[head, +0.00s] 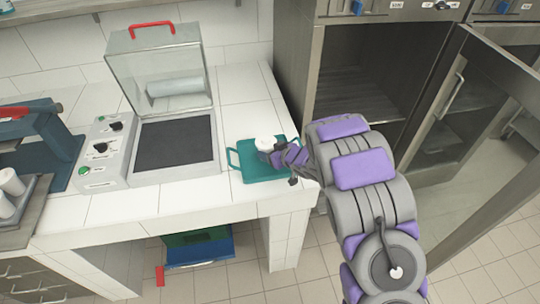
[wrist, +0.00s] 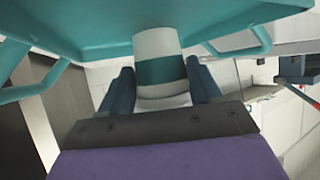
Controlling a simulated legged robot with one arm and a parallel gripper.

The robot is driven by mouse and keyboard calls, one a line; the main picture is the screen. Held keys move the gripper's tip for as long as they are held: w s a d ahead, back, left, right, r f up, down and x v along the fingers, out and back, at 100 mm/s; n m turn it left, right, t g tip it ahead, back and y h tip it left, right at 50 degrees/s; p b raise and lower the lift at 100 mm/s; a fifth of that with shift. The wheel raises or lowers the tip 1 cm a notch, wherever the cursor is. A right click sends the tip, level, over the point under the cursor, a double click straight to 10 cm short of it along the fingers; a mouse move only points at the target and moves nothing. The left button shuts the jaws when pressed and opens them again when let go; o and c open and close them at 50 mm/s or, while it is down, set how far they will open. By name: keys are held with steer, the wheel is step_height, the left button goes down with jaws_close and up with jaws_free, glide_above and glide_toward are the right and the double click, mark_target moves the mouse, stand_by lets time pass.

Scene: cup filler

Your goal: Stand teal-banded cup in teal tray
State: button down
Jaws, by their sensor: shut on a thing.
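The teal-banded cup (wrist: 160,70) is white with a wide teal band and sits between my gripper's fingers (wrist: 162,88) in the wrist view. My gripper (head: 273,152) is shut on it from the right side in the head view. There the cup (head: 265,142) shows as a white top over the teal tray, about upright, its band hidden. The teal tray (head: 246,168) lies at the counter's right end. In the wrist view the tray (wrist: 80,25) fills the top, and the cup's end meets its surface; I cannot tell whether it bears the cup's weight.
A machine with a raised clear lid (head: 160,75) and dark plate (head: 173,143) stands left of the tray. White cups (head: 11,182) stand at the far left. An open steel cabinet (head: 375,80) is at the right. A blue-green bin (head: 200,247) is under the counter.

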steer(key=shift+f, duration=0.7)
steer(key=shift+a+r, duration=0.1)
steer(key=shift+c, duration=1)
jaws_free()
steer(key=p+v, duration=0.3)
steer(key=v, duration=0.9)
